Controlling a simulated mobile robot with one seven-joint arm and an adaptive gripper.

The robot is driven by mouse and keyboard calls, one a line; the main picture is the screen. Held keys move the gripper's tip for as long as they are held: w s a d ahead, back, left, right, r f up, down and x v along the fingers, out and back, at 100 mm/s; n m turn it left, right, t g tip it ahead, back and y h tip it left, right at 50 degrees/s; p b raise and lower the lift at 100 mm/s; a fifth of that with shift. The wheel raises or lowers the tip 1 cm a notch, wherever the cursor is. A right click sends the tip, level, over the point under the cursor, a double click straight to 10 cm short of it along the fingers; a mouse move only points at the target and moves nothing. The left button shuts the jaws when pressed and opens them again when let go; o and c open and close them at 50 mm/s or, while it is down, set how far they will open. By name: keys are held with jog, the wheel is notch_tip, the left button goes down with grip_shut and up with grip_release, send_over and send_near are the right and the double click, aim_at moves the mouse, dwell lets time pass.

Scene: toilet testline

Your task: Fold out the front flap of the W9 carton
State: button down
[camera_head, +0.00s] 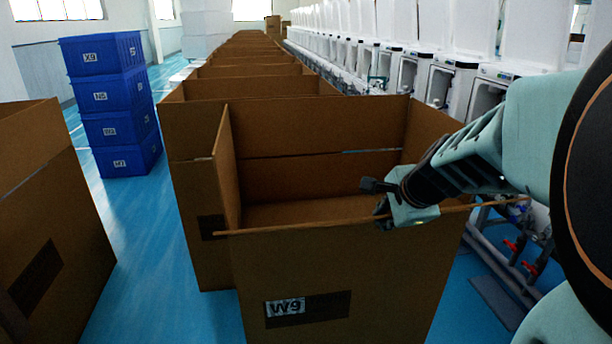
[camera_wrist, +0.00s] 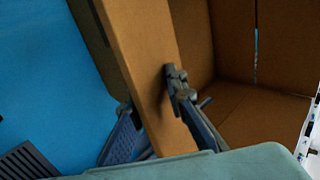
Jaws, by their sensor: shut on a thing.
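The W9 carton (camera_head: 390,285) stands open at the top in front of me, with its W9 label (camera_head: 285,307) on the near wall. Its front flap (camera_head: 300,226) shows its edge along the near top side and looks roughly upright; I cannot make out its fold line. In the wrist view, the brown flap (camera_wrist: 148,60) passes between the two fingers of my gripper (camera_wrist: 152,108), one on each face. The carton's inside (camera_wrist: 250,120) shows to the right, empty where visible.
A row of open cartons (camera_head: 250,90) runs back behind the W9 carton. Another carton (camera_head: 50,220) stands at the left. Blue crates (camera_head: 110,100) are stacked at the back left. White toilets (camera_head: 450,80) line the right, with pipes (camera_head: 505,245) below. Blue floor (camera_head: 155,260) is clear between cartons.

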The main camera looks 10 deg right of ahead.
jog(key=shift+s+f, duration=0.45)
jog(key=shift+f, duration=0.3)
jog(key=c, duration=2.2)
grip_release()
jog(key=shift+w, duration=0.1)
jog(key=shift+o, duration=0.2)
jog(key=shift+w+r, duration=0.1)
jog(key=shift+r, duration=0.2)
